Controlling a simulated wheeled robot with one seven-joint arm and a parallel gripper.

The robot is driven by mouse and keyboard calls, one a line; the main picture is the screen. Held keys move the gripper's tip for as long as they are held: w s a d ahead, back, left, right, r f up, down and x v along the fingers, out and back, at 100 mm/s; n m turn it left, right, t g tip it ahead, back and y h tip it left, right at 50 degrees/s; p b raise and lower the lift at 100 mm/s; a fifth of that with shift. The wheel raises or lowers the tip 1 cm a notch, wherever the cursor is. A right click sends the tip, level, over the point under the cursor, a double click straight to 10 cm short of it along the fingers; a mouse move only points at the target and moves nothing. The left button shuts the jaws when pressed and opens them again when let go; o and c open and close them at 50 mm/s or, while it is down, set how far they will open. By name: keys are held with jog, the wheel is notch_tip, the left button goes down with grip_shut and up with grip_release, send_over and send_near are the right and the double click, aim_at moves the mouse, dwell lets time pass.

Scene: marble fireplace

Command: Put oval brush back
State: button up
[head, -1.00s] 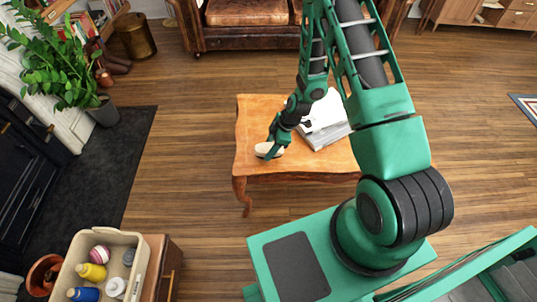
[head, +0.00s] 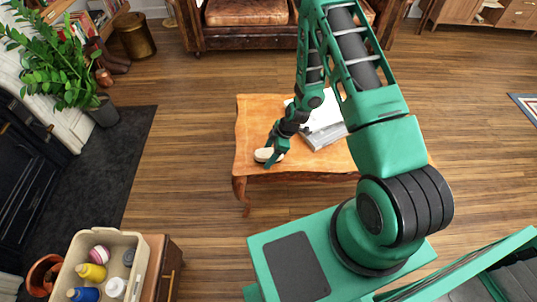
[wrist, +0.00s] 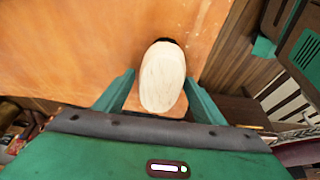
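The oval brush (head: 263,155), with a pale wooden top, lies near the front left corner of the orange wooden table (head: 250,125). In the wrist view, the brush (wrist: 162,77) shows its smooth oval back, with a dark bit at its far end. My gripper (head: 270,159) is low at the table, right at the brush. In the wrist view, my gripper (wrist: 160,77) has its two green fingers apart, one on each side of the brush. A thin gap shows by the left finger; contact on the right is unclear. The bristles are hidden.
A cream bin (head: 78,245) with bottles and a striped ball stands on a wooden cabinet at lower left. A grey and white stack (head: 322,130) lies on the table, right of my gripper. A potted plant (head: 60,70) stands at left. The floor between table and bin is clear.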

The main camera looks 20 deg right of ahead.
jog(key=s+d+r+m+h, duration=0.1)
jog(key=s+d+r+m, duration=0.3)
jog(key=r, duration=0.7)
jog(key=s+d+r+m+h, duration=0.1)
jog(key=s+d+r+m, duration=0.15)
jog(key=d+r, duration=0.6)
jog(key=s+d+r+m+h, duration=0.15)
jog(key=s+r, duration=0.25)
jog(key=r, duration=0.9)
jog(key=s+d+r+m, duration=0.1)
jog(key=s+r+m, duration=0.5)
jog(key=s, duration=0.4)
jog(key=s+d+r+m+g, duration=0.1)
jog(key=s+d+r+m, duration=0.1)
jog(key=s+r+m, duration=0.4)
jog(key=shift+s+d+r+m, duration=0.35)
jog(key=shift+s+r, duration=0.3)
jog(key=shift+s, duration=1.85)
jog(key=shift+a+h, duration=0.1)
jog(key=shift+h, duration=0.15)
